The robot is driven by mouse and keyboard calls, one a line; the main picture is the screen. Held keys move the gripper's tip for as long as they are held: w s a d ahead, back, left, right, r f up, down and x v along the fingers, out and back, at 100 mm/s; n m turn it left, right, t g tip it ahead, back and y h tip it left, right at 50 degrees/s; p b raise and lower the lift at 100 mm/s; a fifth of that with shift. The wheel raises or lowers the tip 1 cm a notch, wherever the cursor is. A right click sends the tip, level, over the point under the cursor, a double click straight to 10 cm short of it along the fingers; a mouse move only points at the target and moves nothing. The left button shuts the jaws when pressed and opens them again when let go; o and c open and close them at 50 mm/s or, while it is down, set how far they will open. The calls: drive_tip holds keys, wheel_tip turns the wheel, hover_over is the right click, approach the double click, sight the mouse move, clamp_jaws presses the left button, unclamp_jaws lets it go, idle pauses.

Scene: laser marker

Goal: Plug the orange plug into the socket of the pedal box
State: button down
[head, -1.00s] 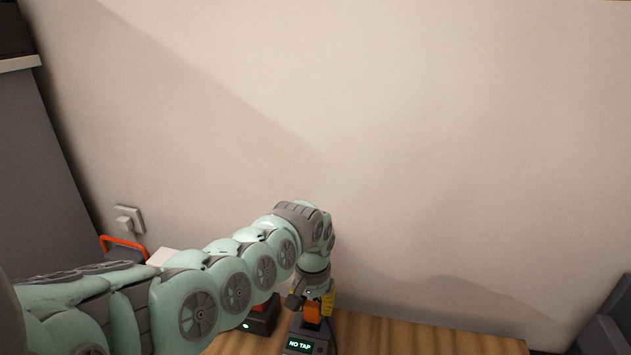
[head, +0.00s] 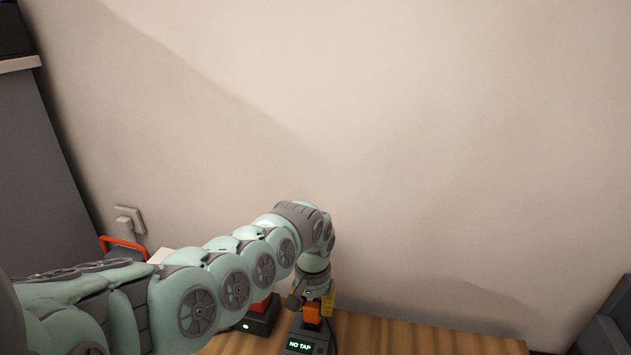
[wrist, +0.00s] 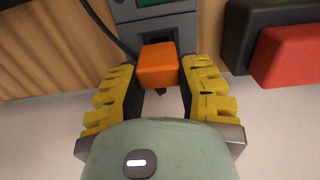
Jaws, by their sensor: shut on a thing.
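The orange plug (wrist: 158,66) is between the two yellow-padded fingers of my gripper (wrist: 160,88) in the wrist view, and the gripper is shut on it. The plug also shows in the head view (head: 312,312), under my wrist. The pedal box (head: 302,342) is a grey box with a green-lit display reading "NO TAP", on the wooden table. In the wrist view the grey box (wrist: 150,30) lies just beyond the plug, against or very close to its far end.
A dark box with a red top (head: 260,315) and a green light stands just left of the pedal box; its red part (wrist: 290,55) is at right in the wrist view. A dark cable (wrist: 108,32) runs beside the grey box. The wooden table (head: 430,338) is clear to the right.

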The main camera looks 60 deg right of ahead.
drive_tip(key=shift+f+b, duration=1.55)
drive_tip(key=shift+f, duration=0.15)
idle(0.6)
drive_tip(key=c, duration=0.6)
unclamp_jaws()
drive_tip(key=shift+r, duration=0.1)
wheel_tip(320, 180, up, 12)
drive_tip(key=shift+f, duration=0.1)
wheel_tip(320, 180, up, 6)
drive_tip(key=p, duration=0.6)
hover_over(313, 313)
drive_tip(key=w+d, duration=0.1)
drive_tip(key=d, duration=0.1)
drive_tip(key=shift+a+b, duration=0.2)
drive_tip(key=shift+b, duration=0.1)
